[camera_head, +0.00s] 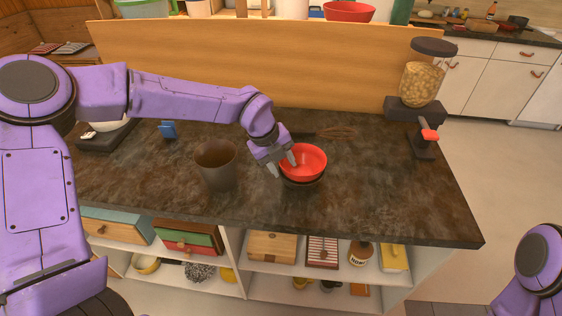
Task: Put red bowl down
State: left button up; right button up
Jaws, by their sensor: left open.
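The red bowl (305,163) stands upright near the middle of the dark stone counter (375,200), stacked on a dark bowl (303,183) of which only the lower part shows. My left gripper (284,167) is at the left rim of the red bowl. Its fingers are apart, one close to the bowl's inside edge and one outside it to the left. Whether a finger touches the rim cannot be told. My right gripper is out of view; only part of my right arm shows at the lower right.
A brown cup (216,165) stands left of the bowls. A whisk (336,132) lies behind them. A jar dispenser (420,82) with a red lever stands at the back right. A wooden backboard (330,75) closes the rear. The counter's right front is clear.

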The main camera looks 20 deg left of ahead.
pick_arm(q)
jog(key=shift+r+p, duration=0.35)
jog(key=shift+r, duration=0.05)
jog(key=b+v, duration=0.1)
jog(key=v, duration=1.1)
jog(key=shift+r+b, duration=0.2)
jog(key=shift+b, duration=0.1)
jog(key=shift+a, duration=0.1)
